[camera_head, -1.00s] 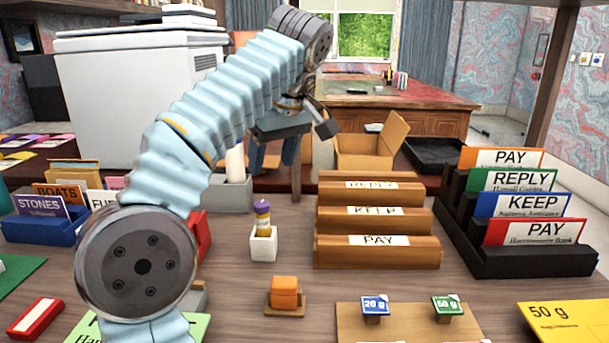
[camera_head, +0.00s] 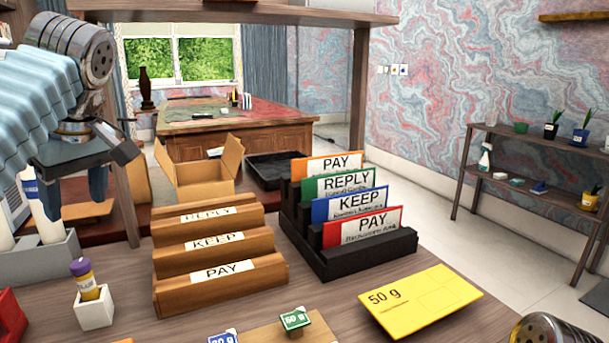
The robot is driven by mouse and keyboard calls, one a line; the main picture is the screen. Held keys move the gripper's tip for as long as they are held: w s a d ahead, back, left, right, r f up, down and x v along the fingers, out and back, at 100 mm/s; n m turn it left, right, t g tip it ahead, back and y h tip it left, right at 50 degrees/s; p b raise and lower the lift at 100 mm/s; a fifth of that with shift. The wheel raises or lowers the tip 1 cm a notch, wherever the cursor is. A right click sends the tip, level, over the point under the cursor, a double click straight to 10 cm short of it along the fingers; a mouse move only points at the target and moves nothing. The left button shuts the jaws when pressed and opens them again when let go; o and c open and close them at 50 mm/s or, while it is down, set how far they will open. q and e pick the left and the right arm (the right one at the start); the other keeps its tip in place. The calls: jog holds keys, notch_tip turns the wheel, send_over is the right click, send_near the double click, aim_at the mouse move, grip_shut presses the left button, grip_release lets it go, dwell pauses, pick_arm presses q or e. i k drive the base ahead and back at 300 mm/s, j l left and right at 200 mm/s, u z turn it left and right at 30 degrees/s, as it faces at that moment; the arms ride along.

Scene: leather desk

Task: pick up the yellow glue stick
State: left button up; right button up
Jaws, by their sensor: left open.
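The yellow glue stick (camera_head: 87,285) has a purple cap and stands upright, slightly tilted in the picture, in a small white holder (camera_head: 94,314) at the lower left. My left gripper (camera_head: 75,208) is open and hangs with its fingers pointing down, higher in the picture than the glue stick and apart from it. Nothing shows between its fingers except the background. The lower part of the glue stick is hidden inside the holder. My right gripper is outside the picture; only a round joint of my arm shows at the bottom right corner.
A wooden stepped rack (camera_head: 216,290) stands right of the holder. A black file rack (camera_head: 370,258) with coloured cards is farther right. A grey container (camera_head: 40,262) with white bottles stands behind the holder. A yellow envelope (camera_head: 420,302) lies at the front right.

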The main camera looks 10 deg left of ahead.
aim_at(86, 285)
jog(key=k+l, duration=0.35)
jog(key=l, duration=0.2)
jog(key=k+l, duration=0.35)
jog(key=l, duration=0.15)
jog(key=k+l, duration=0.35)
jog(key=l, duration=0.2)
